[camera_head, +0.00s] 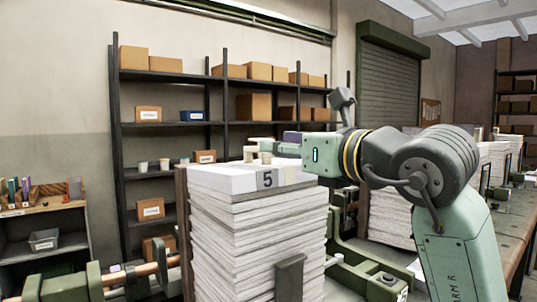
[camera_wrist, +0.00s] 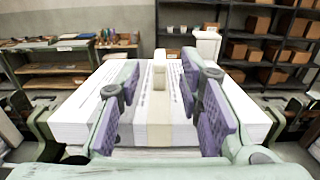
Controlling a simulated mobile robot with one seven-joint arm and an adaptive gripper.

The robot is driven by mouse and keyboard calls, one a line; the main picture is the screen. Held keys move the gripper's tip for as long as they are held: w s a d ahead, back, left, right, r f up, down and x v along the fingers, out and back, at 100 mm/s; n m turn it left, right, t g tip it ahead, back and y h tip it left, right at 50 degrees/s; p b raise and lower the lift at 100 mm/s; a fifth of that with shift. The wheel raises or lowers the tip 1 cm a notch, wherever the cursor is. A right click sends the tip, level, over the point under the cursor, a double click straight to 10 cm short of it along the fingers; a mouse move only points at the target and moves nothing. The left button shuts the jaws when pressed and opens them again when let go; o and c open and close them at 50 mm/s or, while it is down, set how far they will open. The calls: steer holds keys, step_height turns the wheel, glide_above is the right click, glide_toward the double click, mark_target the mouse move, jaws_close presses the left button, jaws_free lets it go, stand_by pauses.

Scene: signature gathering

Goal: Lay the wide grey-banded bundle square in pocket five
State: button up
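A wide white paper bundle (camera_wrist: 85,112) with a grey-beige band (camera_wrist: 159,125) down its middle fills the wrist view below my fingers. Pocket walls are mostly hidden.
A cream upright piece (camera_wrist: 160,68) stands at the band's far end. A brown board (camera_head: 182,220) is behind the stack's left side and a grey post (camera_head: 290,276) in front. Other paper stacks (camera_head: 392,218) stand to the right. Shelves with boxes (camera_head: 255,107) line the wall.

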steer(key=b+v, duration=0.1)
steer(key=v, duration=0.5)
steer(key=shift+s+b, duration=0.25)
steer(key=shift+b, duration=0.15)
steer(key=shift+d, duration=0.15)
stand_by(1.5)
